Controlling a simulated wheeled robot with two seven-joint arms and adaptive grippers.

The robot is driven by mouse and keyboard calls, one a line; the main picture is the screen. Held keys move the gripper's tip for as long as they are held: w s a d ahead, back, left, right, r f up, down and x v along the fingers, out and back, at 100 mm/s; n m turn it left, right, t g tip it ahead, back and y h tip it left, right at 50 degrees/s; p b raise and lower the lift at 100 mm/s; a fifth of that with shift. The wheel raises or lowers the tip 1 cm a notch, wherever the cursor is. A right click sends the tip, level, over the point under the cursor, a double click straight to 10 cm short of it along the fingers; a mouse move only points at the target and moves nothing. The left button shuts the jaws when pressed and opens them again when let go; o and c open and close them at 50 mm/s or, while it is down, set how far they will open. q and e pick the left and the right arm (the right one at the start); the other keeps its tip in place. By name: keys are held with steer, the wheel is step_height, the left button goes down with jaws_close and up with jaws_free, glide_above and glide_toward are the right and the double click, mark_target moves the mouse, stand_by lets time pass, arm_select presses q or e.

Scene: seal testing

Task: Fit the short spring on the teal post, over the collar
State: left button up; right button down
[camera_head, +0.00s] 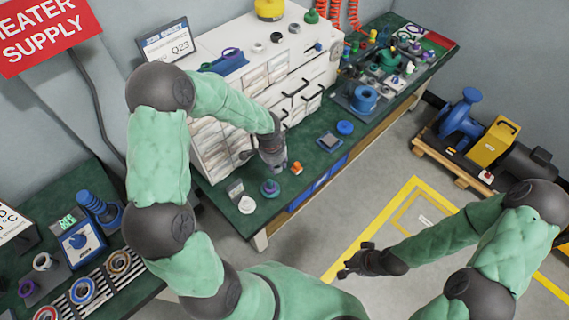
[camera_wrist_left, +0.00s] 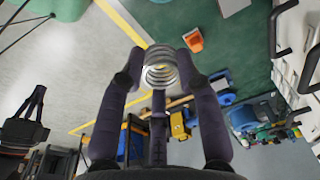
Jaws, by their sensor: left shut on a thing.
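My left gripper (camera_head: 277,170) hangs over the green bench corner. In the left wrist view its fingers (camera_wrist_left: 161,72) are shut on a silvery coil spring (camera_wrist_left: 161,67), gripped from both sides. In the head view I cannot make out the spring at the gripper. The collar is too small to tell. My right gripper (camera_head: 356,262) is empty over the floor, its fingers apart.
An orange piece (camera_head: 297,168) lies right of the teal post. White drawer cabinets (camera_head: 265,85) stand behind.

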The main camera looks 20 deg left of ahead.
mark_target(270, 181)
arm_select(q)
steer(key=a+f+m, duration=0.1)
steer(key=a+f+m+b, duration=0.1)
steer(key=f, duration=0.1)
steer(key=a+f+m+b, duration=0.1)
steer(key=f, duration=0.1)
steer(key=shift+s+a+f, duration=0.2)
steer(key=shift+s, duration=0.05)
steer(key=shift+f+b, duration=0.6)
steer(key=shift+b, duration=0.05)
steer(key=shift+f, duration=0.1)
steer(key=shift+f+b, duration=1.25)
steer(key=shift+f, duration=0.1)
steer(key=shift+f, duration=0.35)
steer(key=o, duration=1.2)
steer(key=shift+b, duration=0.3)
